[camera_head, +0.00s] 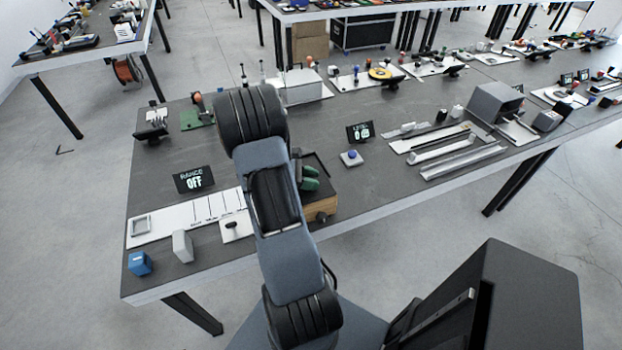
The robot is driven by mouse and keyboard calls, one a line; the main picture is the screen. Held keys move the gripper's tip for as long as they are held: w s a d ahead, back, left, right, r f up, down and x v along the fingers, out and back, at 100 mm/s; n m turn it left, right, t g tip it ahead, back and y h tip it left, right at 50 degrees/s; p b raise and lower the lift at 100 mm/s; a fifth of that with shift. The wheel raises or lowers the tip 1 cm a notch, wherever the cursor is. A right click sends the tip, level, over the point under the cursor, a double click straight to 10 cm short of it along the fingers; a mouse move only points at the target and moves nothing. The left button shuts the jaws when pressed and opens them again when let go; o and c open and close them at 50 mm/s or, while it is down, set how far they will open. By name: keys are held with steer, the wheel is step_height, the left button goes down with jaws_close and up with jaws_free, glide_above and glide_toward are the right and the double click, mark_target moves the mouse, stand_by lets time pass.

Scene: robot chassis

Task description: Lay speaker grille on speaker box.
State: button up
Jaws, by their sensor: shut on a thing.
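My arm rises from the bottom centre and covers part of the table. My gripper does not show; it is hidden behind the arm or outside the view. I cannot pick out the speaker grille. I cannot tell for sure which thing is the speaker box. A wooden box (321,206) with a dark upper edge and a round knob on its front stands at the near table edge, partly behind my arm. Green pieces (309,181) show at its top, beside the arm.
The long grey table (390,195) has bare room at its front middle. A white strip (190,217), a blue cube (140,263) and a grey block (182,246) lie left. Metal rails (462,160) and a grey open box (495,103) stand right.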

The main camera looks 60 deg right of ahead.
steer(key=shift+f, duration=0.3)
steer(key=o, duration=1)
steer(key=b+v, duration=0.1)
steer(key=v, duration=1.3)
